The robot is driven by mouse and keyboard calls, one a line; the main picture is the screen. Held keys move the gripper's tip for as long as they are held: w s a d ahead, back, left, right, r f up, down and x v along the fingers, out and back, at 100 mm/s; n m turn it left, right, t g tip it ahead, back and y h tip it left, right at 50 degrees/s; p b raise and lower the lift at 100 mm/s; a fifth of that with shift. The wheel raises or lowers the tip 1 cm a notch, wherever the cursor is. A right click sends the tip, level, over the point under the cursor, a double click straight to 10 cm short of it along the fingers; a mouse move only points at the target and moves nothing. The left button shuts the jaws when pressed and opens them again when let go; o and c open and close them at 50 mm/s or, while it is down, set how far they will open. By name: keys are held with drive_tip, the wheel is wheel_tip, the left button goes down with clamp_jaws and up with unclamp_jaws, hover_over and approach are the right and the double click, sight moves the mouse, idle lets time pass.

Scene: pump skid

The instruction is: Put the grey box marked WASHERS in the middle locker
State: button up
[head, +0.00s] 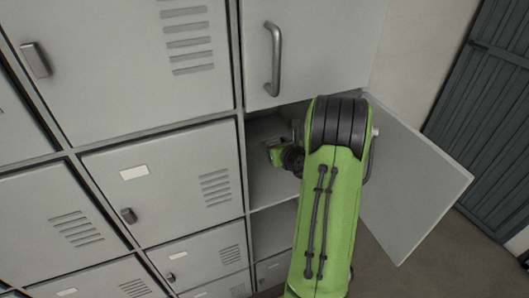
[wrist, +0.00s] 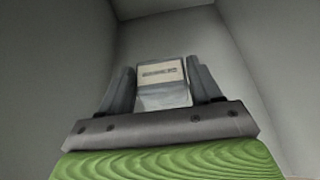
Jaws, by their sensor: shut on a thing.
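The grey box (wrist: 164,98) shows in the wrist view, with a pale label whose lettering is too blurred to read. My gripper (wrist: 161,80) is shut on it, one finger on each side. In the head view my gripper (head: 272,153) reaches into an open locker (head: 264,186), below a closed upper locker and above another compartment. The locker's grey walls surround the box in the wrist view. I cannot tell whether the box touches the locker floor. My arm hides much of the opening in the head view.
The open locker's door (head: 412,180) is swung out to the right, beside my arm. The upper locker door (head: 308,40) with a bar handle is closed. Several closed lockers stand to the left. A dark slatted panel (head: 487,120) stands at the far right.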

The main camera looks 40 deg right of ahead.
wheel_tip(320, 180, down, 8)
drive_tip(key=b, duration=0.2)
drive_tip(key=shift+s+b, duration=0.15)
drive_tip(key=shift+b, duration=0.25)
drive_tip(key=shift+r, duration=0.15)
drive_tip(key=o, duration=1.1)
drive_tip(key=shift+o, duration=0.2)
